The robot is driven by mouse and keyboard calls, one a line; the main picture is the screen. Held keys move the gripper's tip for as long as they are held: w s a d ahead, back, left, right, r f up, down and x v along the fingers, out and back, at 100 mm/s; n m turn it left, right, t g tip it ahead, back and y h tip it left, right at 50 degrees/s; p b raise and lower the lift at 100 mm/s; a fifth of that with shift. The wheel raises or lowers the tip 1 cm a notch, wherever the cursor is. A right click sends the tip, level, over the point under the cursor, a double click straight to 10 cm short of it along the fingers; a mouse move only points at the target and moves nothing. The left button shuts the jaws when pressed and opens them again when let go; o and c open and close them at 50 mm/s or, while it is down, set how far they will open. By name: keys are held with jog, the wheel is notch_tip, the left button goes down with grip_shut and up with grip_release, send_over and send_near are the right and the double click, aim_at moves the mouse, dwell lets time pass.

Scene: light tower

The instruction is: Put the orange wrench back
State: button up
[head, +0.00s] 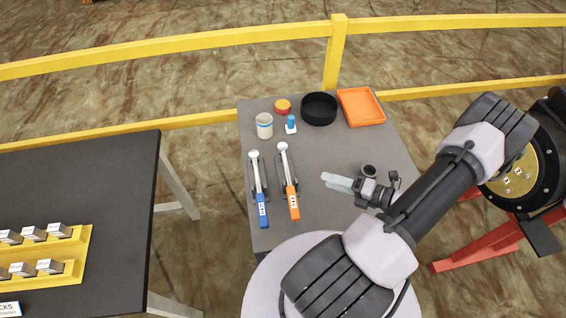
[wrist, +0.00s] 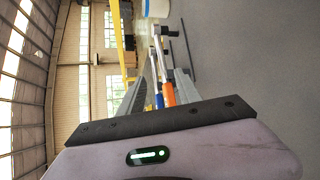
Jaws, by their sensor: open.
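The orange wrench (head: 291,190), with a silver shaft and round head, lies on the grey table in or against a dark narrow holder; I cannot tell how it is seated. Its orange handle also shows in the wrist view (wrist: 168,93). The blue wrench (head: 261,205) lies parallel to it on the left, at a similar dark holder. My gripper (head: 326,178) is open and empty, low over the table to the right of the orange wrench, apart from it, pointing left. Its fingertips are small and partly unclear.
On the grey table (head: 330,150), a white cup (head: 264,126), an orange-topped roll (head: 283,106), a small blue-topped item (head: 291,124), a black bowl (head: 319,109) and an orange tray (head: 362,107) stand at the back. A yellow rail (head: 180,47) runs behind. A dark table (head: 100,190) stands left.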

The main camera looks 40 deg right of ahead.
aim_at(288, 181)
jog(key=b+x, duration=0.1)
jog(key=x, duration=0.9)
jog(key=shift+b, duration=0.3)
jog(key=b+x, duration=0.1)
jog(key=x, duration=0.4)
jog(key=shift+w+f, duration=0.15)
jog(key=shift+d, duration=0.1)
grip_shut()
